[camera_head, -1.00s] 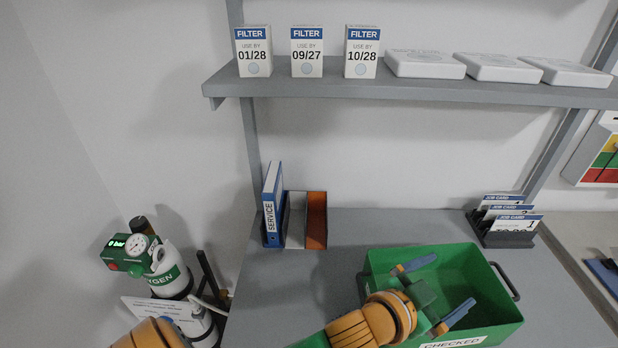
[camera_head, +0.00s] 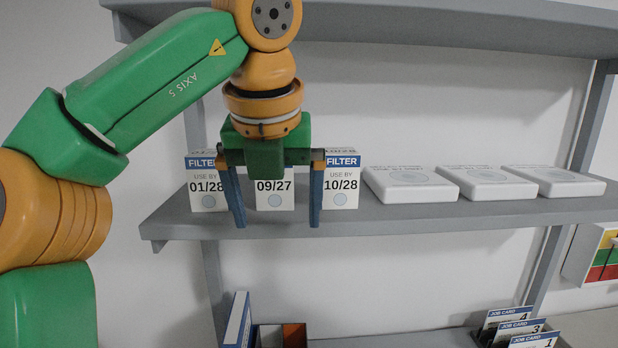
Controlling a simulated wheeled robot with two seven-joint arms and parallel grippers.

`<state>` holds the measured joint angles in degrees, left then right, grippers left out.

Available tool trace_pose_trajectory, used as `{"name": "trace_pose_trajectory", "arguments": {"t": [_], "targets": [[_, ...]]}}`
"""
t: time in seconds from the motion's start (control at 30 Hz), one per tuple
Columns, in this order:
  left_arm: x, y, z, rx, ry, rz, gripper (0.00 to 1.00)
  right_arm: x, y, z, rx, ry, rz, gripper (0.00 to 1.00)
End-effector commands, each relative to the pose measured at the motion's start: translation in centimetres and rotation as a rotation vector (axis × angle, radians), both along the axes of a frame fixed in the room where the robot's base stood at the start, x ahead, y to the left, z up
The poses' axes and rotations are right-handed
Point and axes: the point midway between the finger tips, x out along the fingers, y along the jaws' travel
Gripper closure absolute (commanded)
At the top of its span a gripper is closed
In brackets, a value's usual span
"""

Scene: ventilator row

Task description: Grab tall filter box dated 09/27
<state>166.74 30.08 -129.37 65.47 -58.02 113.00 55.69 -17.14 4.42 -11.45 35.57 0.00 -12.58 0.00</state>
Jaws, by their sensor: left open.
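Three white filter boxes with blue bands stand upright in a row on the grey shelf (camera_head: 430,217). The middle one is the 09/27 box (camera_head: 274,198); its upper part is hidden behind my left gripper. The 01/28 box (camera_head: 204,190) is to its left and the 10/28 box (camera_head: 341,189) to its right. My left gripper (camera_head: 276,222) points down, open, in front of the row. One blue finger shows on each side of the 09/27 box, overlapping the edges of its neighbours in the picture. I cannot tell whether it touches any box. My right gripper is not in view.
Several flat white cases, one of them the nearest (camera_head: 410,186), lie to the right on the same shelf. Another shelf (camera_head: 450,25) runs above. Below are a blue binder (camera_head: 238,322) and a job card rack (camera_head: 520,328). The shelf front edge is clear.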

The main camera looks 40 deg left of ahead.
Motion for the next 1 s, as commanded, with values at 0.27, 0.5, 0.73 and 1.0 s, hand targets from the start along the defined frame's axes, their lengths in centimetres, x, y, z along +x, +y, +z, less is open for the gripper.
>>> {"name": "trace_pose_trajectory", "arguments": {"t": [0.27, 0.5, 0.73, 1.0], "targets": [[2.8, 4.3, 1.0, 0.0, 0.004, 0.056, 0.0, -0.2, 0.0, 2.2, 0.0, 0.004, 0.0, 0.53], [5.8, 6.8, 1.2, 0.001, 0.004, 0.051, 0.0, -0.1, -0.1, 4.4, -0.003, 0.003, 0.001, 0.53], [8.3, 9.0, -0.1, 0.007, 0.001, 0.049, 0.0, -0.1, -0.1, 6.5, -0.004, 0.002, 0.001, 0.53], [8.4, 9.0, -0.5, 0.006, -0.003, 0.049, 0.11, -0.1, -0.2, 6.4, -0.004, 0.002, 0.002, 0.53]]}}
